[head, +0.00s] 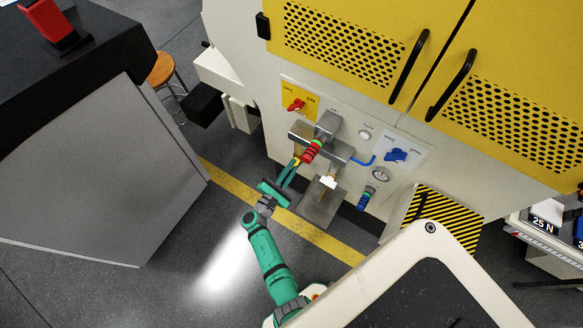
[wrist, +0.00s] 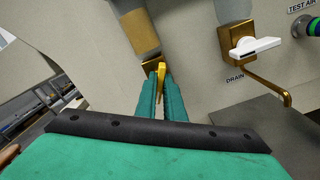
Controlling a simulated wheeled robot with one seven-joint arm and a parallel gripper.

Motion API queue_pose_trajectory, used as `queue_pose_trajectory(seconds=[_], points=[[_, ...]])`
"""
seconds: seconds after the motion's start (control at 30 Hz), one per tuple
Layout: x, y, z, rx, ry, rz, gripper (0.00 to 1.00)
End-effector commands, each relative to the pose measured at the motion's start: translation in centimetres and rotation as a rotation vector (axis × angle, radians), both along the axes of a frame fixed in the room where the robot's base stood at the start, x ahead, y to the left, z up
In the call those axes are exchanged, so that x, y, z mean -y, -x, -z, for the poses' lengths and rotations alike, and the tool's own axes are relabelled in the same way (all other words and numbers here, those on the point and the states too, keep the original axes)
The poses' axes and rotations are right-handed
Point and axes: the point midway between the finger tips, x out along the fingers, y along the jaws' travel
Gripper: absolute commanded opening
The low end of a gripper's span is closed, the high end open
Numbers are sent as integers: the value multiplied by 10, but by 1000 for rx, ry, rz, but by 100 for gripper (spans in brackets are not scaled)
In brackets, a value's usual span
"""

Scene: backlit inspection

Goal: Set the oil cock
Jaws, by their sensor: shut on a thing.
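A brass cock (wrist: 153,65) with a short yellow handle (wrist: 161,74) sits below a cylindrical fitting on the machine front; I take it for the oil cock, though no label on it can be read. My gripper (wrist: 161,83) is shut on the yellow handle, one green finger on each side. In the head view my gripper (head: 293,168) reaches up to this handle from the lower left, just below a red and green banded fitting (head: 312,150). The fingers hide part of the handle.
A second brass cock with a white handle (wrist: 256,46), labelled DRAIN, is close on the right; its white handle (head: 328,181) also shows in the head view. Red (head: 296,105) and blue (head: 398,155) knobs are on panels. A grey tray (head: 318,208) lies below.

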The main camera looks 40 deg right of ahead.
Motion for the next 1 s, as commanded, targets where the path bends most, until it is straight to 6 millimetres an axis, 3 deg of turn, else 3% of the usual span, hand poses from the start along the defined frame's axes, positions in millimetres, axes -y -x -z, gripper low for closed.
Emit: queue_pose_trajectory(seconds=[0.6, 1.0], points=[[-1, -3, 1, -408, 162, -4, 0], [-2, -3, 1, -514, 207, -5, 0]])
